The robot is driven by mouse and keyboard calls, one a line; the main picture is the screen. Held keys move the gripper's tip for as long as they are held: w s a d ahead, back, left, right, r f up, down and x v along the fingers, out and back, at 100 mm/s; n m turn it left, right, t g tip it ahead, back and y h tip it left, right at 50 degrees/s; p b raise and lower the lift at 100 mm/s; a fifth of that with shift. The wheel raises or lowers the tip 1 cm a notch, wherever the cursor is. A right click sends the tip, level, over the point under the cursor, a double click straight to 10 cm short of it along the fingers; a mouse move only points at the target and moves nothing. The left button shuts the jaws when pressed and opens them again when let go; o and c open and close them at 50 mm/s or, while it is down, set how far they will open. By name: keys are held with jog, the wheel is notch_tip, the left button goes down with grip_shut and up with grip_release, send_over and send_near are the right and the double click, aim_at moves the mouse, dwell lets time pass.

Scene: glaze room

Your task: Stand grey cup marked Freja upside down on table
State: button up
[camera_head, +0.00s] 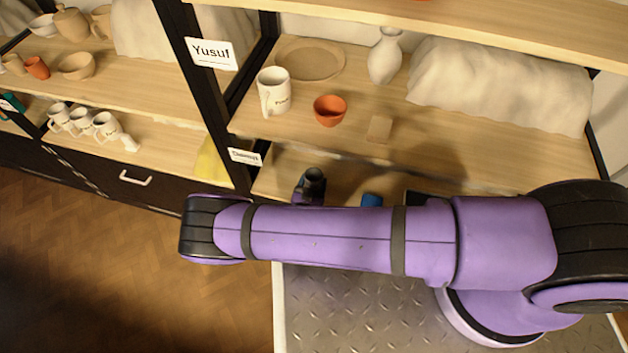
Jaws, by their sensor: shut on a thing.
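A dark grey, round-mouthed thing (313,183) shows on or above the lower shelf, just behind my purple arm. Its lower part is hidden, and I cannot tell whether it is the grey cup or a part of my wrist. No name Freja can be read anywhere. My arm lies across the picture in front of the lower shelf. My gripper is not visible; it seems hidden behind or below the arm, with whatever it holds.
The middle shelf (350,140) holds a white marked mug (274,92), an orange bowl (330,110), a white vase (385,56) and a covered heap (500,84). A blue thing (371,200) is partly hidden. Several white mugs (82,122) stand left. The wooden floor (130,270) is clear.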

jog(key=v, duration=1.3)
jog(key=shift+d, duration=0.1)
dwell(0.8)
